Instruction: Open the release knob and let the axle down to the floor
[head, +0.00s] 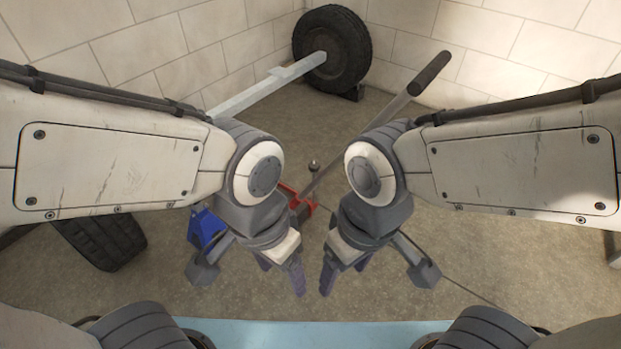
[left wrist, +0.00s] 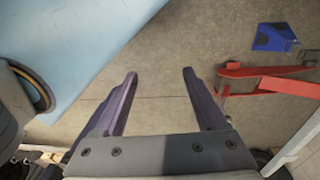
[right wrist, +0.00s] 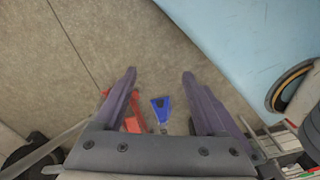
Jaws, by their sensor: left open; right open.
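The axle (head: 262,90) is a pale grey beam running from a wheel (head: 340,50) at the back to another wheel (head: 102,238) at left; my left arm hides its middle. A red floor jack (head: 306,207) sits on the floor beyond my grippers, partly hidden by my left wrist. Its long handle (head: 385,117) slants up to the right. A small round knob (head: 314,164) shows beside the handle; I cannot tell if it is the release knob. My left gripper (head: 281,272) and right gripper (head: 344,272) hang side by side in front of the jack, both open and empty.
A blue stand (head: 206,228) is on the floor left of the jack; it also shows in the left wrist view (left wrist: 270,38). Pale block walls close the rear.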

